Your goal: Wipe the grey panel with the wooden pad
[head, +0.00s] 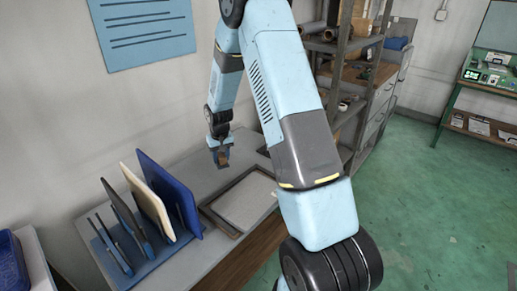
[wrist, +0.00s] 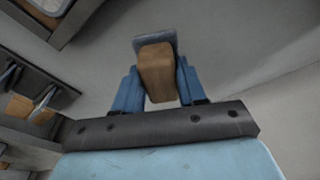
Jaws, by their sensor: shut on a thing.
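My gripper (head: 221,155) is shut on the wooden pad (wrist: 158,72), a brown block with a grey-blue layer at its far end. The pad also shows small in the head view (head: 223,159). The light grey panel (head: 245,201) lies flat in a dark-framed tray (head: 212,219) on the bench. My gripper and the pad are behind and left of the tray, apart from the panel. Whether the pad touches the bench is unclear. A corner of the framed tray shows at the upper left of the wrist view (wrist: 68,24).
A blue rack (head: 128,270) at the bench's left holds upright panels: dark (head: 120,210), cream (head: 148,203) and blue (head: 170,190). A shelf unit (head: 345,110) stands behind right. A blue bin (head: 12,268) is at far left. Bench surface (head: 190,180) between rack and gripper is clear.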

